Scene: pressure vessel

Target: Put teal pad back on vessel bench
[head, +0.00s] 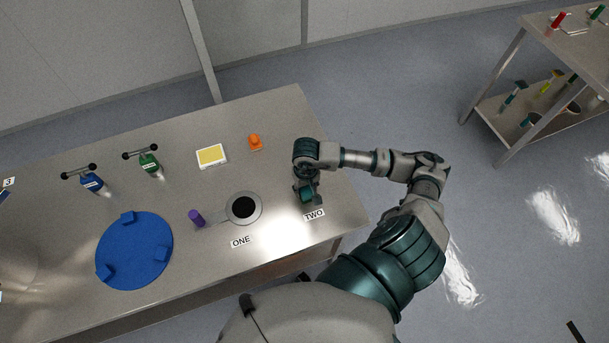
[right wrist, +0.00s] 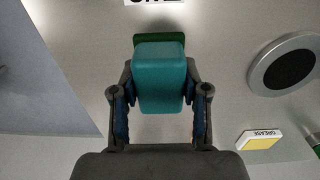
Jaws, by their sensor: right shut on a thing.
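The teal pad (right wrist: 160,75) is a rounded block with a darker green part (right wrist: 165,40) at its far end. My right gripper (right wrist: 160,100) is shut on it, one finger on each side. In the head view the pad (head: 306,196) shows small under my right gripper (head: 307,190), just above the TWO label (head: 314,215) near the right end of the steel bench (head: 270,110). I cannot tell whether the pad touches the bench. My left gripper is not in view.
A grey disc with a dark centre (head: 243,208), a purple handle (head: 196,217) and a blue round plate (head: 135,250) lie to the left. A yellow-and-white box (head: 211,156), an orange object (head: 255,142) and green (head: 149,164) and blue (head: 92,182) tools stand farther back.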

